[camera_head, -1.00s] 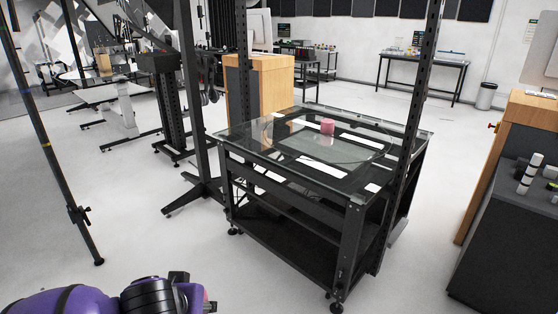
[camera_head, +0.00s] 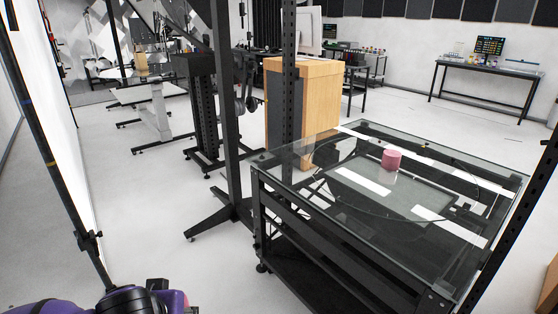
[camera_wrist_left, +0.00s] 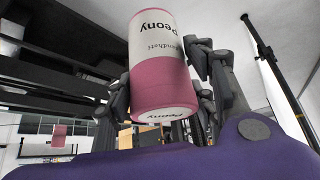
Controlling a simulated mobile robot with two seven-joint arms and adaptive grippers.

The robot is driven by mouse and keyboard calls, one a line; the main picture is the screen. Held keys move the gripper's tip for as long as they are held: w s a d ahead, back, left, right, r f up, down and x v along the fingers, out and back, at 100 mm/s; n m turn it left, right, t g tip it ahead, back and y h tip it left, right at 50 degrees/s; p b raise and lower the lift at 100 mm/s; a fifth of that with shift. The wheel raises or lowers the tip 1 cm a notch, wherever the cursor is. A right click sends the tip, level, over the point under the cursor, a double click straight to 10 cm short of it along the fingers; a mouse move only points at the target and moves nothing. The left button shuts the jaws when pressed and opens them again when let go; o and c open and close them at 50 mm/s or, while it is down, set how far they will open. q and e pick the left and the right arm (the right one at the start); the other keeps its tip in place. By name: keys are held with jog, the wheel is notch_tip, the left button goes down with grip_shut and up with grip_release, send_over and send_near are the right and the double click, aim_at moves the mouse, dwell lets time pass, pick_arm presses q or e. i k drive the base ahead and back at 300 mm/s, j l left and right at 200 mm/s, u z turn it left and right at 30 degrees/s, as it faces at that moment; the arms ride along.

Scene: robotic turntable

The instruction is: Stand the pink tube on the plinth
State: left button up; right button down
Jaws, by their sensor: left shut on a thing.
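The pink tube (camera_wrist_left: 161,85) is a cylinder with a white band, a pink band and "Peony" lettering. It fills the middle of the left wrist view, tilted in the picture. My left gripper (camera_wrist_left: 160,98) is shut on it, with dark fingers on both sides. A short pink block (camera_head: 391,160), which looks like the plinth, stands on the glass-topped table (camera_head: 300,165), well away from my gripper. My right gripper is not in view.
A black upright post with a floor foot (camera_head: 225,120) stands left of the glass table. Another post (camera_head: 510,220) crosses its right side. A thin stand (camera_head: 60,160) is at the far left. A wooden cabinet (camera_head: 318,95) stands behind the table.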

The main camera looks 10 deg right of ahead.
aim_at(393, 152)
jog(key=i+j+u, duration=0.1)
jog(key=i+u, duration=0.2)
jog(key=i, duration=0.95)
jog(key=i+z, duration=0.2)
jog(key=z, duration=0.25)
jog(key=i+z, duration=0.2)
jog(key=z, duration=0.25)
jog(key=i+j+z, duration=0.15)
jog(key=z, duration=0.25)
jog(key=i+z, duration=0.1)
jog(key=z, duration=0.35)
jog(key=i+j+z, duration=0.15)
jog(key=z, duration=0.3)
jog(key=j+z, duration=0.15)
jog(key=z, duration=0.3)
jog(key=i, duration=0.1)
